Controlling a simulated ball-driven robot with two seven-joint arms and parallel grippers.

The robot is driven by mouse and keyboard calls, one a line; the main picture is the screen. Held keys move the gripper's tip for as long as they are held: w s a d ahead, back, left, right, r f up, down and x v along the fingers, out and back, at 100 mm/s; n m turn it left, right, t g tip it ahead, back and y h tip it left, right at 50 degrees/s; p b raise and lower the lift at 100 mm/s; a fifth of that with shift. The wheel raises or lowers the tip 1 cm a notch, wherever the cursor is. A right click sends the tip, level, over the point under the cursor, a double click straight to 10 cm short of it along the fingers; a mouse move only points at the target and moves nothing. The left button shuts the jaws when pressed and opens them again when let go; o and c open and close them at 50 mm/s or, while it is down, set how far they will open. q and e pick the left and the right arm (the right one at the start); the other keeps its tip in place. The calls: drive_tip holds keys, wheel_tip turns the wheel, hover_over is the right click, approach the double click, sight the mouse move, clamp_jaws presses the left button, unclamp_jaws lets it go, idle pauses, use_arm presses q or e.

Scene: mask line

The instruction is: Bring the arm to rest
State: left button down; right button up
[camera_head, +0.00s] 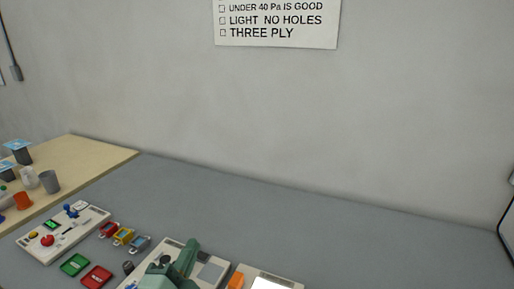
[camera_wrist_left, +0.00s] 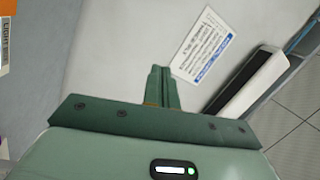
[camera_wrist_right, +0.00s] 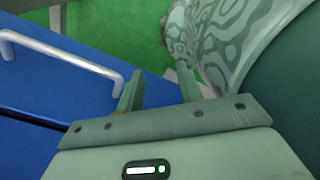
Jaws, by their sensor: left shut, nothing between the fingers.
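My left gripper (camera_head: 187,246) is green and shows at the bottom of the head view, over a pale panel on the grey table (camera_head: 270,215). In the left wrist view its fingers (camera_wrist_left: 162,72) are together with nothing between them. My right gripper (camera_wrist_right: 160,82) shows only in its own wrist view. Its two fingers stand apart and the gap between them is empty. Behind it are a blue surface with a metal handle (camera_wrist_right: 62,52), a green area and a pale patterned shape. I cannot tell whether the fingers touch any of these.
A pale device with a red knob (camera_head: 47,240), red and green trays (camera_head: 75,265) and small coloured boxes (camera_head: 123,235) lie left of the left gripper. An orange item (camera_head: 236,280) is to its right. A wooden board (camera_head: 95,158) carries cups. The table's right part is clear.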

use_arm(q)
drive_tip(key=s+a+f+n+g+y, duration=0.85)
drive_tip(key=s+a+f+g, duration=0.45)
drive_tip(key=s+a+f, duration=0.5)
drive_tip(key=s+d+f+n+g+h, duration=0.1)
drive_tip(key=s+d+f, duration=0.15)
drive_tip(key=f, duration=0.85)
drive_tip(key=s+d+f+g+h, duration=0.1)
drive_tip(key=s+d+f+h, duration=0.15)
drive_tip(key=f, duration=0.95)
drive_tip(key=s+f+n+g+h, duration=0.1)
drive_tip(key=s+f+n+g, duration=0.2)
drive_tip(key=s+f, duration=1.3)
drive_tip(key=s+d, duration=0.1)
drive_tip(key=s, duration=0.2)
drive_tip(key=shift+s+f, duration=0.2)
drive_tip(key=shift+f, duration=0.1)
drive_tip(key=shift+a, duration=0.1)
